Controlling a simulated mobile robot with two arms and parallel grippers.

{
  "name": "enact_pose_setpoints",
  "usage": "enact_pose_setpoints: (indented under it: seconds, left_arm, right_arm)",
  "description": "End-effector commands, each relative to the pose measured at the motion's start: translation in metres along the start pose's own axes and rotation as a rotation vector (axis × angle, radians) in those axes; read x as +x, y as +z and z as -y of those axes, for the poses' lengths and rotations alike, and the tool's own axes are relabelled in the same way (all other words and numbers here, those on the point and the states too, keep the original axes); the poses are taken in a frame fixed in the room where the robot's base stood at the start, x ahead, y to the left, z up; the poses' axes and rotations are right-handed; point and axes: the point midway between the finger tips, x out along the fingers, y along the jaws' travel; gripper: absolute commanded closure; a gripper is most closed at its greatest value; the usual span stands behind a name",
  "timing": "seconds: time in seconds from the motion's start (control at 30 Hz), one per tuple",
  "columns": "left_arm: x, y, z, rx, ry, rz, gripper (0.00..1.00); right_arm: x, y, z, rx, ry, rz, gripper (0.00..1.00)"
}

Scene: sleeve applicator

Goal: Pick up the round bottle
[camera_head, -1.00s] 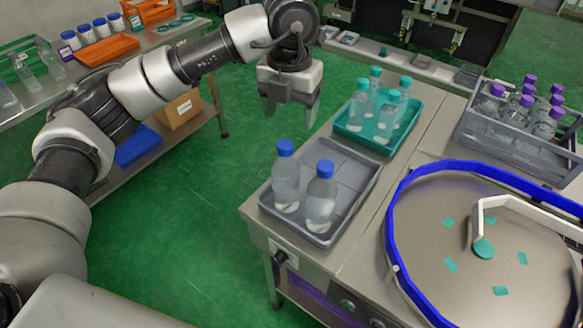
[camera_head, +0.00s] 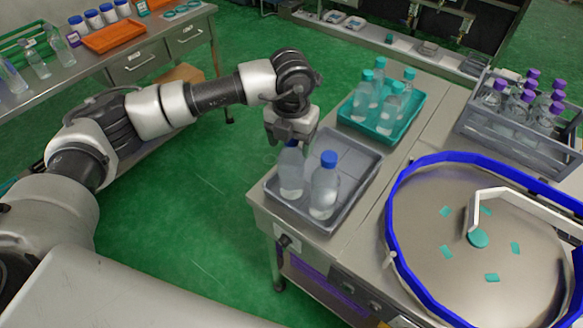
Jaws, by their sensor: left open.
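Two clear bottles with blue caps stand upright in the grey tray (camera_head: 352,199) at the near end of the table. The left one (camera_head: 291,172) is under my left gripper (camera_head: 291,140), which points down with its open fingers at the bottle's cap. The gripper partly hides this cap, and I cannot tell if the fingers touch it. The other blue-capped bottle (camera_head: 324,190) stands just right of it, cap in full view. Both look roundish; I cannot tell their shapes apart for sure. My right gripper is not in view.
A teal tray (camera_head: 391,134) with several teal-capped bottles stands behind the grey tray. A turntable with a blue rim (camera_head: 392,207) is at the right, and a grey crate (camera_head: 520,150) of purple-capped bottles is behind it. Green floor is clear at the left.

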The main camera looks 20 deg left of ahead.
Motion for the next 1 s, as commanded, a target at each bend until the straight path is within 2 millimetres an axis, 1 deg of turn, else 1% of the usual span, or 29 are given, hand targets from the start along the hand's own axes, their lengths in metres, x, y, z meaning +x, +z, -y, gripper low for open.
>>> enact_pose_setpoints:
  seconds: [0.03, 0.07, 0.4, 0.5, 0.87, 0.97, 1.0]
  left_arm:
    - [0.000, 0.000, 0.000, 0.000, 0.000, 0.000, 0.31]
    - [0.000, 0.000, 0.000, 0.000, 0.000, 0.000, 0.35]
    - [-0.001, 0.000, 0.000, 0.000, 0.000, 0.000, 0.88]
    - [-0.001, 0.000, 0.000, 0.000, 0.000, 0.000, 1.00]
    - [-0.003, 0.001, 0.000, 0.000, -0.001, 0.003, 1.00]
    - [-0.008, 0.001, 0.000, -0.001, -0.002, 0.005, 1.00]
    - [-0.013, 0.002, 0.001, -0.001, -0.003, 0.006, 1.00]
  right_arm:
    - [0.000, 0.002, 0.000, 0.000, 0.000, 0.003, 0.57]
    - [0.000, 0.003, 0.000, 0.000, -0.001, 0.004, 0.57]
    - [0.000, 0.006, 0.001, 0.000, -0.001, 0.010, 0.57]
    - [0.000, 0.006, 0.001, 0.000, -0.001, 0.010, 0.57]
    - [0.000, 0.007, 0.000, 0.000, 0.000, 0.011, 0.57]
    - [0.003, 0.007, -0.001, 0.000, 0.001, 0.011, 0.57]
    - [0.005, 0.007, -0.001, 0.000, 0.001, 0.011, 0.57]
